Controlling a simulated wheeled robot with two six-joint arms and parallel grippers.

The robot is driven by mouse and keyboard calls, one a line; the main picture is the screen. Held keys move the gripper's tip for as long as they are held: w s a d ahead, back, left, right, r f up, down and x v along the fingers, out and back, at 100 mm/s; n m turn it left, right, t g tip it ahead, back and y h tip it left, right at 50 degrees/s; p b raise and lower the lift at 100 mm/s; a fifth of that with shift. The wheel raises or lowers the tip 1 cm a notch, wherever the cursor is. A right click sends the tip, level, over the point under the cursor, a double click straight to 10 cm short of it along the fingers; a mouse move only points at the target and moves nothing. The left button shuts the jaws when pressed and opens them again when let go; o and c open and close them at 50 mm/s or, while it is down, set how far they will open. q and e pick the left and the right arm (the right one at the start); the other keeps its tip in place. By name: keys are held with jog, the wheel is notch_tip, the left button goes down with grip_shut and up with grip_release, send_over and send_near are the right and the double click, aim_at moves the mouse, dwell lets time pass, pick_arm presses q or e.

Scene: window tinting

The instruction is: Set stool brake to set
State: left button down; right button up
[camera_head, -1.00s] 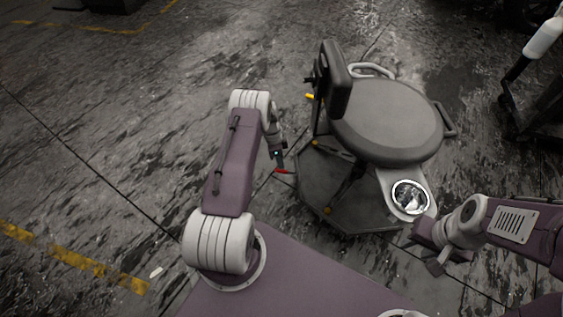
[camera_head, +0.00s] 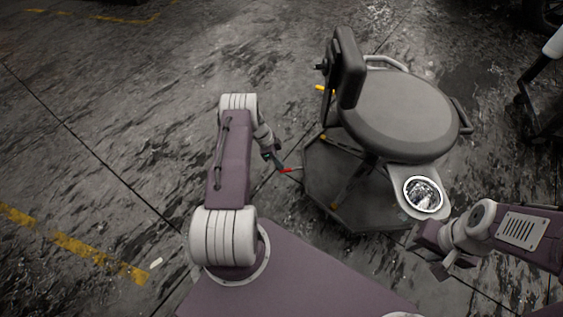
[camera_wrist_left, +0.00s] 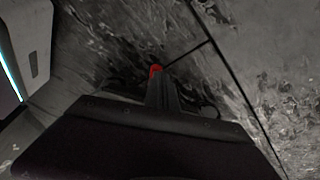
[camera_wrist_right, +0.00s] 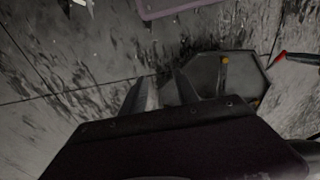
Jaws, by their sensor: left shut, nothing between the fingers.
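The stool (camera_head: 400,112) has a round grey seat, an upright backrest and a dark flat base (camera_head: 325,190). A red-tipped lever (camera_head: 286,170) sticks out low from the base's left side; its red tip also shows in the left wrist view (camera_wrist_left: 155,69) and the right wrist view (camera_wrist_right: 280,56). My left gripper (camera_head: 279,166) is shut and empty, its tips right at the red end. I cannot tell whether they touch it. My right gripper (camera_wrist_right: 160,92) is open and empty, in front of the stool's lower right side.
A bracket with a round shiny dish (camera_head: 423,194) juts from the stool's front, close to my right arm. Yellow knobs or pegs (camera_head: 325,90) show on the stool. A dark wheeled stand (camera_head: 540,100) is at the far right. The floor to the left is open.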

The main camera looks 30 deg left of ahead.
pick_arm(q)
jog(key=shift+s+f+b, duration=0.1)
jog(key=shift+f+b, duration=0.45)
jog(key=shift+f, duration=0.55)
pick_arm(e)
jog(key=shift+f, duration=0.75)
pick_arm(q)
jog(key=shift+f, duration=0.1)
